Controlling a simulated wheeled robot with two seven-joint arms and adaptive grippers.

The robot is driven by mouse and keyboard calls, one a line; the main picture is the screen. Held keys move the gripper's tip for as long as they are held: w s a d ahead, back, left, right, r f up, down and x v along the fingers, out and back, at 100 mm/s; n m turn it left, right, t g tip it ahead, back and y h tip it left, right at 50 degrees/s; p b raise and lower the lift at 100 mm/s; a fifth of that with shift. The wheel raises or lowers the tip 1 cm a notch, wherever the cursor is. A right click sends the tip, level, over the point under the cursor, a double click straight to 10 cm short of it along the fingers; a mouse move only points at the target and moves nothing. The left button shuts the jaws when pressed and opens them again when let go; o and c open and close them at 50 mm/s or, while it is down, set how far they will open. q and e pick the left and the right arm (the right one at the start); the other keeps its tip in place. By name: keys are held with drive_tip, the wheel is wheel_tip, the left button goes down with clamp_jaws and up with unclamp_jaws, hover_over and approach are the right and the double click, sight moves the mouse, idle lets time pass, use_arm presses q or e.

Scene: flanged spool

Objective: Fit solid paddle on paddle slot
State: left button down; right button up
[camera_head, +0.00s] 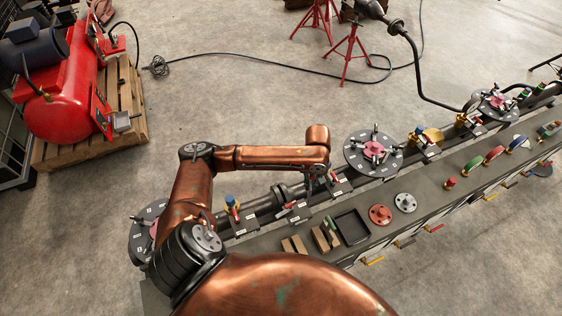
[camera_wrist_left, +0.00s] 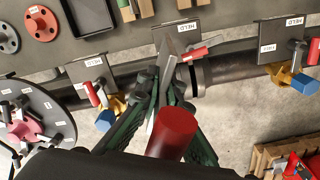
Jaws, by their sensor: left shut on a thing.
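My left gripper (camera_wrist_left: 160,95) has dark green fingers and is shut on the solid paddle, whose thick red handle (camera_wrist_left: 172,130) points toward the left wrist camera. A pale grey flat piece shows between the fingers and seems to be part of it. Ahead of the fingertips is a dark pipe with a ring-like joint (camera_wrist_left: 188,78), which looks like the paddle slot; the fingers partly cover it. I cannot tell whether the paddle touches it. In the head view the left gripper (camera_head: 316,176) is small over the pipe line, and its held paddle is not clear. My right gripper is out of view.
Plates marked HELD (camera_wrist_left: 283,40) with red levers and blue-yellow valves line the pipe. A round flange disc (camera_head: 373,150) stands to the right. The bench holds a black tray (camera_head: 352,226), wooden blocks (camera_head: 326,238), an orange disc (camera_head: 380,214) and a grey disc (camera_head: 405,202).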

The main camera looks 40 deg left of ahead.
use_arm(q)
drive_tip(key=a+f+n+p, duration=0.3)
drive_tip(key=a+n+p, duration=0.3)
drive_tip(key=a+p, duration=0.6)
use_arm(e)
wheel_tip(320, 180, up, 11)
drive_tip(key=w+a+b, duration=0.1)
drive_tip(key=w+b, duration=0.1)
drive_tip(key=b, duration=0.1)
use_arm(q)
drive_tip(key=f+b, duration=0.1)
drive_tip(key=b, duration=0.1)
drive_tip(key=a+f+b, duration=0.1)
drive_tip(key=f+b, duration=0.3)
drive_tip(key=shift+s+a+f, duration=0.15)
drive_tip(key=shift+a, duration=0.25)
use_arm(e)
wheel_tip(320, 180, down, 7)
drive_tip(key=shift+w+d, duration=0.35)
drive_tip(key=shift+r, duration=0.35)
use_arm(q)
drive_tip(key=shift+d+p, duration=0.1)
drive_tip(key=shift+p, duration=0.3)
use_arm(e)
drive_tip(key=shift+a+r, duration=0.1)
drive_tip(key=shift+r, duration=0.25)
